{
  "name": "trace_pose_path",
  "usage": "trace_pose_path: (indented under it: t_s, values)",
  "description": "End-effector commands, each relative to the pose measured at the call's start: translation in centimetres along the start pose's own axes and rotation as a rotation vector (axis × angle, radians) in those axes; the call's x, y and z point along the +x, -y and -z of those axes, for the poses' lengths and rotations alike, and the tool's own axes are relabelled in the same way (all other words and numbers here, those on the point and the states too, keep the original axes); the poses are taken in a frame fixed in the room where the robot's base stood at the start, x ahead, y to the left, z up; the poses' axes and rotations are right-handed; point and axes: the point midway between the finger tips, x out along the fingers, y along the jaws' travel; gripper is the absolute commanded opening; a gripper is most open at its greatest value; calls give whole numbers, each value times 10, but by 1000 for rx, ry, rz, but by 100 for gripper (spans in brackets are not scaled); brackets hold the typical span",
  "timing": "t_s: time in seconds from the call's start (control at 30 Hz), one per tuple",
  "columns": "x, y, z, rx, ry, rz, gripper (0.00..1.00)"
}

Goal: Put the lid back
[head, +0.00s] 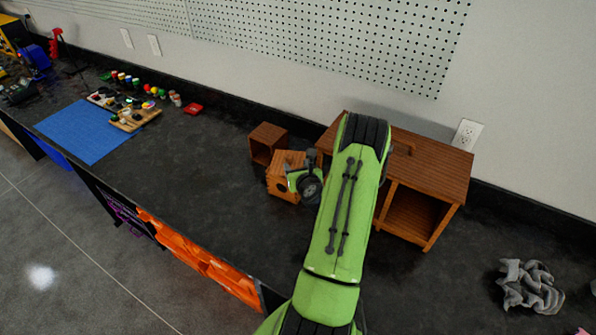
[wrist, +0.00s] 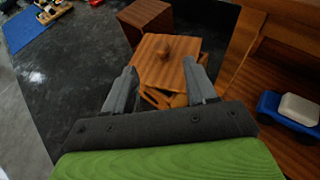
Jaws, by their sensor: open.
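A square wooden lid (wrist: 160,62) with a round knob (wrist: 178,47) shows in the wrist view, over a small wooden box (wrist: 165,98). It looks turned askew to the box; I cannot tell whether it is seated. In the head view the box (head: 282,187) has a round hole in its front and stands on the dark counter. My gripper (wrist: 159,68) is open, its two fingers apart at either side of the lid's near part, holding nothing. In the head view my gripper (head: 303,183) is at the box's right side, partly hidden by my arm.
A small open wooden box (head: 267,146) stands just behind. A larger wooden cabinet (head: 440,158) stands close at the right, with a blue object (wrist: 287,110) bearing a white block beside my gripper. A blue mat (head: 82,132) lies far left; the counter between is clear.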

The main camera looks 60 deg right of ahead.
Motion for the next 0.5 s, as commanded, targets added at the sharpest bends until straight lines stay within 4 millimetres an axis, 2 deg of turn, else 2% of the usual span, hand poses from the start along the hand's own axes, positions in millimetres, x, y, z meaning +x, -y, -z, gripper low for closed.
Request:
trace_pose_path:
  t_s: [0.1, 0.23, 0.3, 0.37, 0.47, 0.5]
  values:
    - [-10, 0, 1, 1, 1, 2, 56]
    - [-12, 0, 0, -1, 1, 1, 56]
    - [-12, -7, -5, -34, 2, -19, 56]
    - [-14, -28, -19, -138, 3, -75, 56]
    - [-27, -92, -54, -482, 15, -247, 56]
    - [-39, -122, -66, -654, 24, -329, 56]
